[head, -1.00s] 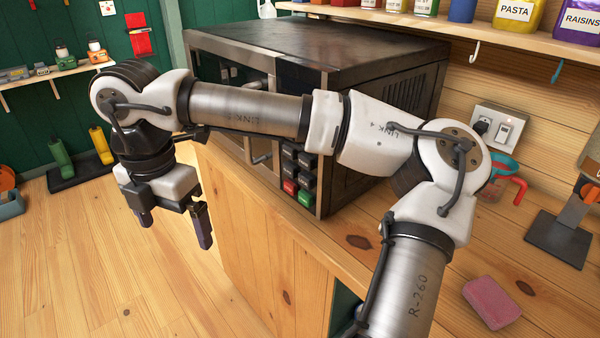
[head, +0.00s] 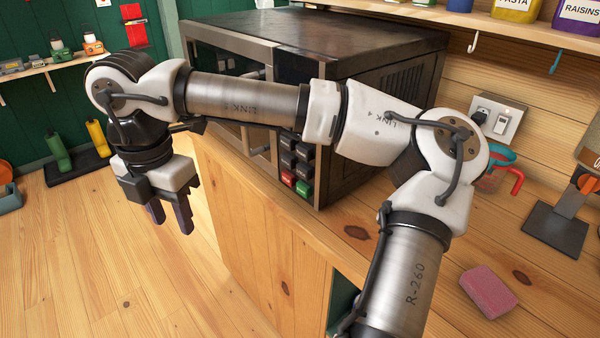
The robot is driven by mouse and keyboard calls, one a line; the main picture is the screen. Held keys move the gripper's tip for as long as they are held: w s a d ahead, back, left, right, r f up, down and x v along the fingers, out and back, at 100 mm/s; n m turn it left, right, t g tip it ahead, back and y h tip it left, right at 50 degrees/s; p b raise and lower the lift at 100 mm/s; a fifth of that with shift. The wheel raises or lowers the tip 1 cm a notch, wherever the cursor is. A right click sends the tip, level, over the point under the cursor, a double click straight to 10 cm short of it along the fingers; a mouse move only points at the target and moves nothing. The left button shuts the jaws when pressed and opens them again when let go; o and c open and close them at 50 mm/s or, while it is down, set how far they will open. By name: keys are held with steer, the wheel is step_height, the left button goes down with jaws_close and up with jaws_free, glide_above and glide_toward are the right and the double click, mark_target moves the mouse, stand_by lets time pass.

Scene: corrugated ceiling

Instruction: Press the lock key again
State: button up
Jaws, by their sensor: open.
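The microwave (head: 320,45) stands on the wooden counter, with its door side facing left. The key labels are too small to read, so I cannot tell which is the lock key. My arm hides the upper part of the control panel and some of the door. My gripper (head: 171,220) is open and empty, pointing down over the floor. It is left of the microwave front and well apart from the keypad.
A pink sponge (head: 489,292) lies on the counter at the right. A dark stand with an orange knob (head: 586,184) and a measuring cup (head: 495,168) are behind it. A shelf with jars (head: 515,12) hangs above.

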jaws_close()
stand_by(1.1)
